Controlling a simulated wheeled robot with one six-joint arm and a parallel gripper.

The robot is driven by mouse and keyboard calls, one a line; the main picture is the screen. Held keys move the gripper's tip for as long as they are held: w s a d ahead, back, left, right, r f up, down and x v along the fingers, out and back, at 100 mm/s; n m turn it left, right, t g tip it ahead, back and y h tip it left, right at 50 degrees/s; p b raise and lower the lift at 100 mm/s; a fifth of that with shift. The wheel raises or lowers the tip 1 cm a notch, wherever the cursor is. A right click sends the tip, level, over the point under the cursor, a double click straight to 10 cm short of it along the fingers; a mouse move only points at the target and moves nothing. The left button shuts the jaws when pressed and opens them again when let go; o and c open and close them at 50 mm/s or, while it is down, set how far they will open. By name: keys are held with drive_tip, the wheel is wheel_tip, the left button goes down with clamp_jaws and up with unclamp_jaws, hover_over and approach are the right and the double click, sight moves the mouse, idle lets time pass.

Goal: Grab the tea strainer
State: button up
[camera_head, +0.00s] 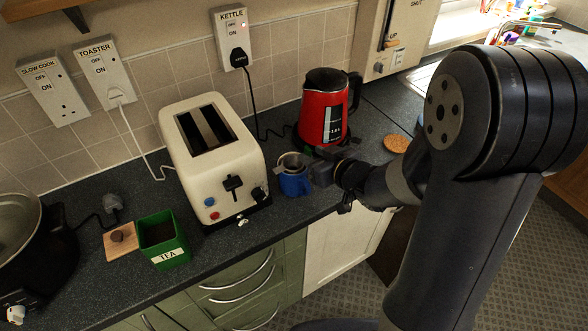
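A small round strainer-like piece with a dark rim (292,161) sits in the mouth of a blue mug (294,184) on the dark counter. The mug stands just right of the toaster and in front of the red kettle. My gripper (318,172) is at the mug's right side, level with its upper part, and points left. Its fingers are small and dark here, so I cannot tell whether they touch the mug or the strainer, or how far apart they are.
A cream toaster (215,160) stands close left of the mug, and a red kettle (324,108) behind it. A green tea tin (164,241), a wooden lid (120,238) and a black slow cooker (45,255) are at left. A cork coaster (397,143) lies at right.

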sight(311, 152)
drive_tip(key=shift+x, duration=1.05)
drive_tip(key=shift+w+a+f, duration=0.1)
drive_tip(key=shift+w, duration=0.25)
drive_tip(key=shift+w+a+f, duration=0.15)
drive_tip(key=shift+w, duration=0.15)
drive_tip(key=shift+c, duration=0.5)
clamp_jaws()
